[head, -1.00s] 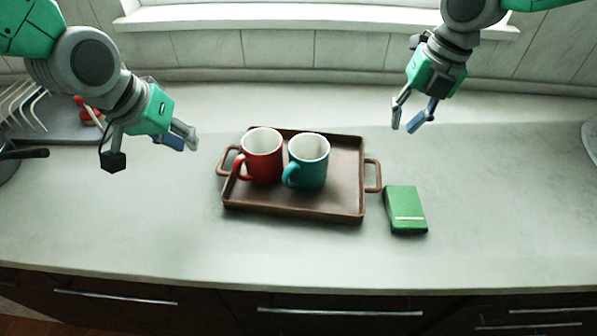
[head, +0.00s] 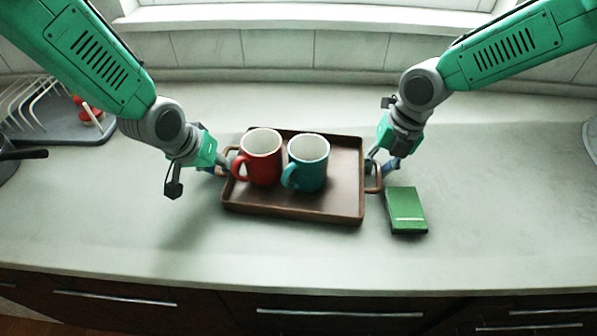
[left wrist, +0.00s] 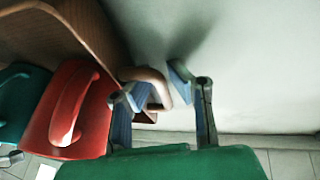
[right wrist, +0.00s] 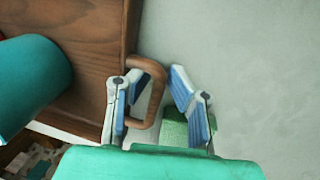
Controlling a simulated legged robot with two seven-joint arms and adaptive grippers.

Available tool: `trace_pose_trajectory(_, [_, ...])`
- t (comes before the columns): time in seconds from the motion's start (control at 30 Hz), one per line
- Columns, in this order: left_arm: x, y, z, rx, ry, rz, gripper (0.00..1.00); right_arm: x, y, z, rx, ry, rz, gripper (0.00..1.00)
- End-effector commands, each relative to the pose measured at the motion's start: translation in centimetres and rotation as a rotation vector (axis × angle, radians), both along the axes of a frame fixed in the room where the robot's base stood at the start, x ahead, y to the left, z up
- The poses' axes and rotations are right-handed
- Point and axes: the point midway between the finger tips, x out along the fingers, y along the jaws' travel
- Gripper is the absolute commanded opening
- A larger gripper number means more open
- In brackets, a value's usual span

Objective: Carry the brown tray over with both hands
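The brown tray (head: 340,190) lies on the counter with a red mug (head: 260,160) and a teal mug (head: 309,163) upright on it. My left gripper (head: 220,167) is at its left handle. In the left wrist view, the open fingers (left wrist: 160,90) are on either side of the handle bar (left wrist: 160,78). My right gripper (head: 380,168) is at the right handle (head: 377,180). In the right wrist view, the open fingers (right wrist: 158,98) have the handle bar (right wrist: 157,92) between them, nearer the left finger. Neither gripper is closed on its handle.
A green box (head: 406,210) lies on the counter just right of the tray, near my right gripper. A dish rack (head: 50,115) and a dark pan handle (head: 25,154) are at the left. The counter in front of the tray is clear.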

Motion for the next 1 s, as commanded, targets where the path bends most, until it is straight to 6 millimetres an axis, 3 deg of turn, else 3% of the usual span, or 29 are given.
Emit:
trace_pose_trajectory(0.17, [0.0, 0.0, 0.0, 0.000, 0.000, 0.000, 0.15, 0.0, 0.0, 0.0, 0.000, 0.000, 0.000, 0.15])
trace_pose_trajectory(0.2, [0.0, 0.0, 0.0, 0.000, 0.000, 0.000, 0.01, 0.0, 0.0, 0.0, 0.000, 0.000, 0.000, 0.01])
trace_pose_trajectory(0.23, [0.0, 0.0, 0.0, 0.000, 0.000, 0.000, 0.00, 0.0, 0.0, 0.0, 0.000, 0.000, 0.000, 0.00])
trace_pose_trajectory(0.67, [0.1, 0.0, 0.2, 0.000, -0.002, 0.000, 0.00, 0.1, 0.0, 0.2, 0.001, -0.001, 0.000, 0.00])
trace_pose_trajectory(1.0, [0.1, 0.0, 2.3, -0.001, -0.004, 0.001, 0.00, 0.0, 0.0, 2.3, 0.001, -0.002, 0.000, 0.00])
